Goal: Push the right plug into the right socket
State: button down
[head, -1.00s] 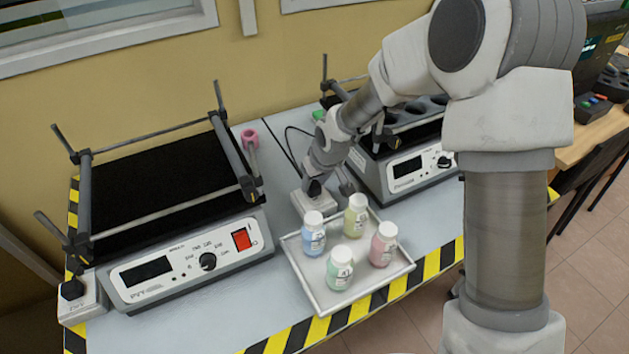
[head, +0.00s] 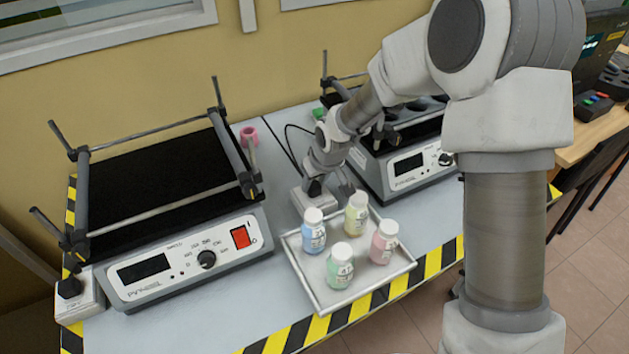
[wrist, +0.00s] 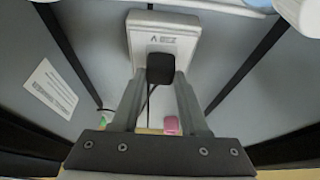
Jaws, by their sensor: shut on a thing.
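The right socket is a white block (head: 299,203) on the table, left of the right-hand device. It also shows in the wrist view (wrist: 163,25). The right plug is black (wrist: 160,68) and sits at the socket's face, between the fingertips of my gripper (wrist: 159,80). A dark cable runs from it between the fingers. My gripper (head: 316,186) is shut on the plug, low over the socket in the head view. The contact between plug and socket is covered, so I cannot tell how deep the plug sits.
A metal tray (head: 330,305) with several capped bottles stands just in front of the socket. The right device (head: 408,170) is close on the right. A left device (head: 190,262) has its own white socket with a black plug (head: 69,287).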

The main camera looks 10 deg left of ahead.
jog(key=shift+c, duration=1.7)
grip_release()
jog(key=p+v, duration=0.4)
jog(key=v, duration=1.3)
jog(key=shift+d+r, duration=0.15)
jog(key=shift+r, duration=0.05)
jog(key=s+d+r+m+t+h+p, duration=0.1)
jog(key=s+d+r+m+p, duration=0.1)
jog(key=s+d+r, duration=0.3)
jog(key=s+d+r+m+h+p, duration=0.1)
jog(key=s+d+r+p, duration=0.1)
jog(key=d+r, duration=0.5)
jog(key=s+d+r+m+p, duration=0.1)
jog(key=s+d+r+m, duration=0.1)
jog(key=s, duration=0.4)
jog(key=s+d+r+m+t+p, duration=0.1)
jog(key=s+d+r+m+p, duration=0.1)
jog(key=s+d+r, duration=0.3)
jog(key=shift+s+d+h, duration=0.3)
jog(key=shift+s+d, duration=0.15)
jog(key=shift+s, duration=0.6)
